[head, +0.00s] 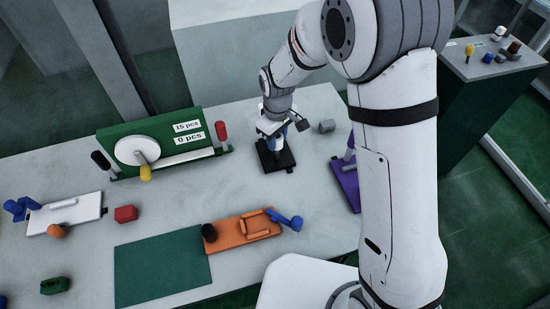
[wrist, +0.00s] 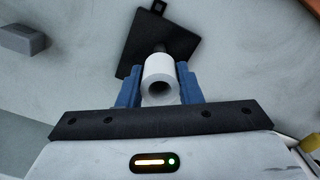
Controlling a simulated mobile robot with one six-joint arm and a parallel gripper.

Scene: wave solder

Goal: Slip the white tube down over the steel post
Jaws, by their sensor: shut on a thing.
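My gripper (wrist: 159,80) is shut on the white tube (wrist: 158,67), with one blue finger on each side of it. The tube's open near end faces the wrist camera. Beyond it lies a black base plate (wrist: 170,30), and a short dark bit that may be the steel post (wrist: 160,47) shows at the tube's far end. I cannot tell whether the tube is around the post or just above it. In the head view my gripper (head: 278,136) points down over the black base plate (head: 285,163), and the wrist hides most of the tube and post.
A grey block (head: 326,126) lies right of the black plate. A green panel with a white dial (head: 137,150) stands to the left. An orange fixture (head: 247,231) is in front, a purple fixture (head: 346,180) to the right, and a red block (head: 126,213) further left.

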